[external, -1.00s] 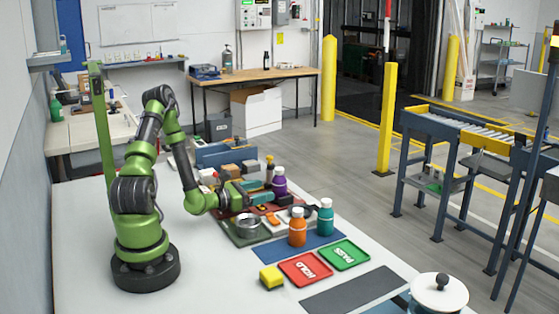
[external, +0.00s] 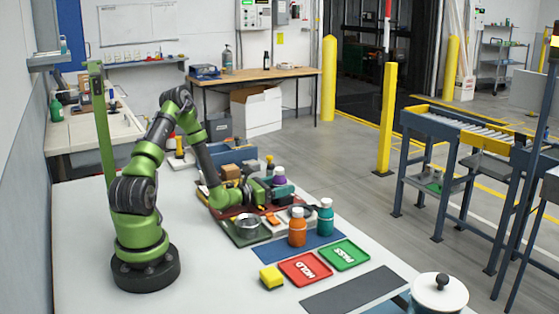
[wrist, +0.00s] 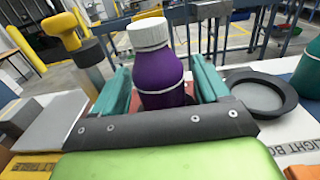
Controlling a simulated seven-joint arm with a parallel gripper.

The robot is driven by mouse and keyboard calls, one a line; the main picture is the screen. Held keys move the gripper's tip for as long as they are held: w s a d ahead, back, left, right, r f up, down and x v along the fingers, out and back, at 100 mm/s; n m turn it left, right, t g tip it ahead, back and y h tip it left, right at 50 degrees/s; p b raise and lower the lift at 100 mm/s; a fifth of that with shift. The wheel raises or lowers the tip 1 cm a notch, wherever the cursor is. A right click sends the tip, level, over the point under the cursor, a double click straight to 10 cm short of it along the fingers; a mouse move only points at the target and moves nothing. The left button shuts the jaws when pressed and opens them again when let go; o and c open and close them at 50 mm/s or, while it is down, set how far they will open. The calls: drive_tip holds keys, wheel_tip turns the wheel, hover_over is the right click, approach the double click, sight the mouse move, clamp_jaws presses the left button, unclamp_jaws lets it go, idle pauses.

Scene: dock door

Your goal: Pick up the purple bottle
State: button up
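The purple bottle (wrist: 158,75) has a white cap and stands upright in the wrist view, between the two teal fingers of my gripper (wrist: 160,88). The fingers are apart on either side of it, and a gap shows beside the bottle, so the gripper looks open around it. The bottle's base is hidden behind the gripper's dark front edge. In the external view the purple bottle (external: 279,174) shows just behind my gripper (external: 280,189), which partly covers it.
An orange bottle (external: 297,228) and a teal bottle (external: 326,217) stand on a blue mat to the right. A metal bowl (external: 247,223) sits in a green tray. In the wrist view a yellow-topped tool (wrist: 70,38) stands left and a dark round dish (wrist: 262,93) lies right.

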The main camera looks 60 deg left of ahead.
drive_tip(key=c, duration=1.1)
drive_tip(key=shift+r, duration=0.15)
wheel_tip(320, 180, up, 17)
drive_tip(key=s+d, duration=0.2)
drive_tip(key=d, duration=1.2)
drive_tip(key=a, duration=0.4)
drive_tip(key=w+a, duration=0.1)
drive_tip(key=a, duration=0.4)
drive_tip(key=w+a, duration=0.1)
drive_tip(key=a, duration=0.4)
drive_tip(key=shift+r, duration=0.3)
